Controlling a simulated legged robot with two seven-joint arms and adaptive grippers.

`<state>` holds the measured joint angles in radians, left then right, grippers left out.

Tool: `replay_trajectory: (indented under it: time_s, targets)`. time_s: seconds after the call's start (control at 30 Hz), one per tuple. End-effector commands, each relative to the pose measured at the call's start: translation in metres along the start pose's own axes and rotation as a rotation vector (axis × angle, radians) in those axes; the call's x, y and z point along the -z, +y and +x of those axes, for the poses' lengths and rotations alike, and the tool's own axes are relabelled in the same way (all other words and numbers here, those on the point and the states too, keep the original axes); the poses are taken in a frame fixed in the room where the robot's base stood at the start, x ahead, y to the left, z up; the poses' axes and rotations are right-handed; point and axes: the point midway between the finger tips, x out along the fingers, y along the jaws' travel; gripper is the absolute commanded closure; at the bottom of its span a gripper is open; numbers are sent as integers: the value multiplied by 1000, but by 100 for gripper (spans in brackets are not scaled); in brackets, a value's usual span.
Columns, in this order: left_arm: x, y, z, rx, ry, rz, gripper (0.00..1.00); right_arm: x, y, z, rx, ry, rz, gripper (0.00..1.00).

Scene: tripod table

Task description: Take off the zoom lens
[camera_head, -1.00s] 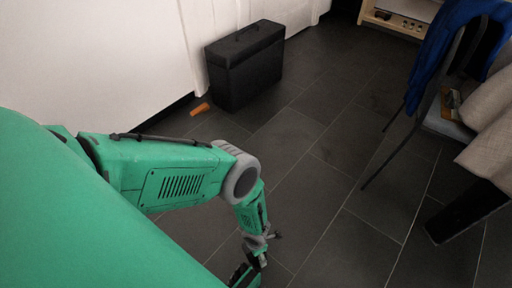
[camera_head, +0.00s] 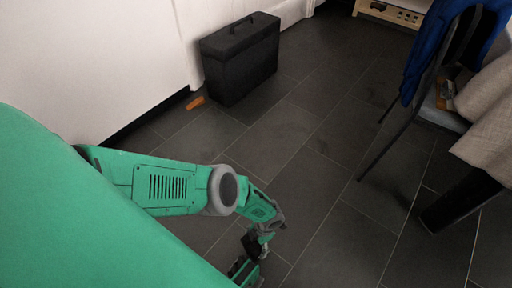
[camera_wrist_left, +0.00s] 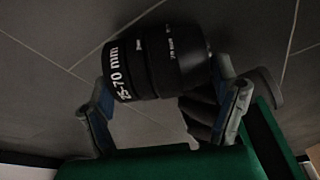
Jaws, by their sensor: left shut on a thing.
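The zoom lens (camera_wrist_left: 155,62) is a black cylinder with white lettering that reads "70 mm" in part. In the left wrist view it lies slantwise between the two fingers of my left gripper (camera_wrist_left: 165,70), which is shut on it. In the head view my left gripper (camera_head: 262,238) hangs low over the floor at the bottom centre. The dark lens (camera_head: 250,245) shows small beside its fingers. No camera body or tripod can be made out. My right gripper is not in view.
A black case (camera_head: 240,60) stands on the dark tiled floor by the white wall. A small orange object (camera_head: 195,103) lies near it. A chair with a blue cloth (camera_head: 440,40) and a beige-draped thing (camera_head: 490,115) stand at the right. The floor between is clear.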

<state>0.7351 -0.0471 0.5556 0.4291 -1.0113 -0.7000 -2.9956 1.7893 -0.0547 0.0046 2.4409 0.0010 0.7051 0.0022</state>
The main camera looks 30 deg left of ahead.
Motion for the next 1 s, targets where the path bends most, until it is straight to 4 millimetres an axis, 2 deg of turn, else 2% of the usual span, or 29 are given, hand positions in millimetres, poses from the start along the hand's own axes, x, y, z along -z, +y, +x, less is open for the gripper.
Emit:
replay_trajectory:
  time_s: [0.03, 0.07, 0.1, 0.5, 1.0]
  targets:
    - [0, -2, 0, 2, -2, 1, 51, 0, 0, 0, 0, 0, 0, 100]
    - [0, -2, 0, 2, -2, 1, 12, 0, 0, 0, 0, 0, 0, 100]
    - [0, -2, 0, 2, -2, 1, 6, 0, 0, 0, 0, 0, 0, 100]
    - [0, 0, -1, -1, -9, 0, 6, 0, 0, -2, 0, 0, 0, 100]
    - [8, 0, -2, -3, -198, 1, 6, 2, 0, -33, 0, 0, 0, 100]
